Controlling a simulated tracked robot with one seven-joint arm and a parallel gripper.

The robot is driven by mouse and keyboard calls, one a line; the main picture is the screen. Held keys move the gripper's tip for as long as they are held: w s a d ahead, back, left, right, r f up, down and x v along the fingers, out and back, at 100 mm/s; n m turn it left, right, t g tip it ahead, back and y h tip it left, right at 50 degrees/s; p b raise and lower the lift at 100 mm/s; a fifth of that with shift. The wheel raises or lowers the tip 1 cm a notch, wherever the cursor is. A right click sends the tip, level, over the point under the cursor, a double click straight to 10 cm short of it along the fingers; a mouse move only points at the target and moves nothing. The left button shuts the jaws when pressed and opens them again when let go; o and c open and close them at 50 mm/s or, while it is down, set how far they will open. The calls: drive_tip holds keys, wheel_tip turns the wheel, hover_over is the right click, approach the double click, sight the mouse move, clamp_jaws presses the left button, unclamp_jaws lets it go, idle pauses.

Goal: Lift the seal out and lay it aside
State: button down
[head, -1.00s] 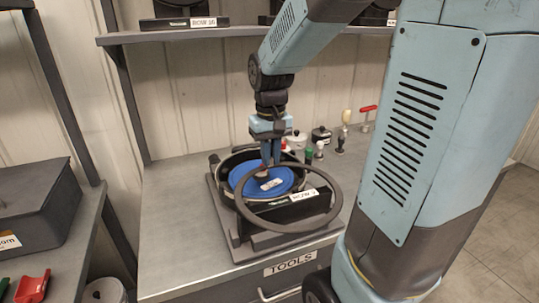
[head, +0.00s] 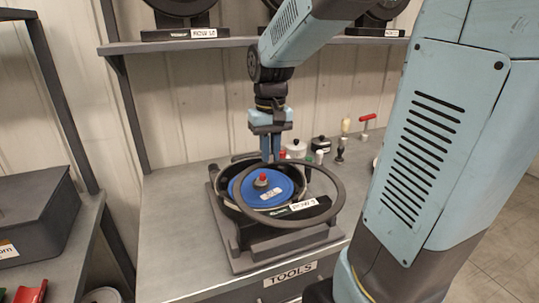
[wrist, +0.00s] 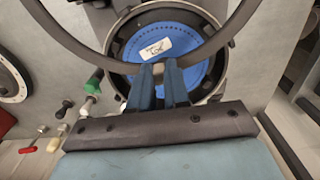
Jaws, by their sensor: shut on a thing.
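The seal, a thin dark ring (head: 337,190), is tilted above the seed meter in the head view. It also crosses the top of the wrist view as a wide arc (wrist: 62,35). My gripper (head: 270,160) is shut on its far edge, and the fingertips (wrist: 165,68) meet the ring in the wrist view. The seal's near part hangs over the meter's front and label. The blue seed disc (head: 287,190), with a red-topped hub (head: 262,178), sits inside the round dark meter housing (head: 222,190). Whether the seal still touches the housing is unclear.
The meter's stand is on a grey bench (head: 175,225) with free room to its left. Several small tools, including a red-handled one (head: 368,117), stand behind and right. A shelf (head: 235,43) with more units runs above. A dark box (head: 35,215) is at far left.

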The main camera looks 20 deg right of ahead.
drive_tip(key=shift+r, duration=1.55)
